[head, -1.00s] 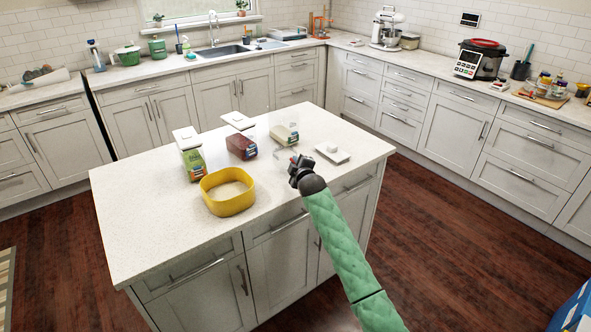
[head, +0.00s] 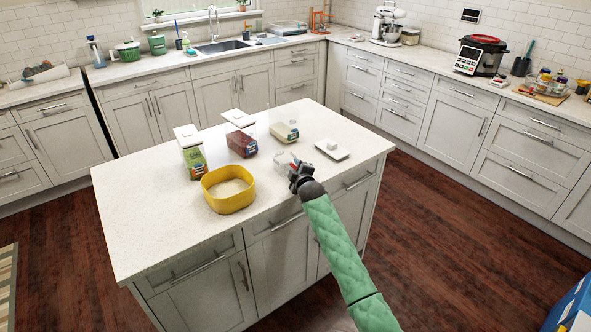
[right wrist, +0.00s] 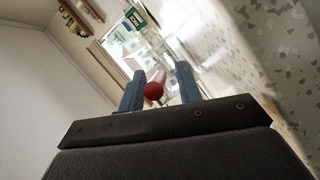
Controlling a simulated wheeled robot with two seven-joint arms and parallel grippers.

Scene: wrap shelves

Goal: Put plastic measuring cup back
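A clear plastic measuring cup (head: 283,160) lies on the island top (head: 135,215), near its front edge. Its red handle also shows in the right wrist view (right wrist: 154,90), end-on between my fingers. My right gripper (head: 295,168) is at the handle, close to the countertop. In the right wrist view my right gripper (right wrist: 159,72) is open, with a finger on each side of the handle and gaps visible between. Part of the cup is hidden behind the gripper in the head view. My left gripper is not in view.
A yellow open container (head: 228,199) stands left of the cup. Containers with green (head: 194,160), dark red (head: 242,144) and pale (head: 285,131) contents stand behind, with white lids (head: 239,118) near them. Another white lid (head: 332,149) lies at right. The island's left front is clear.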

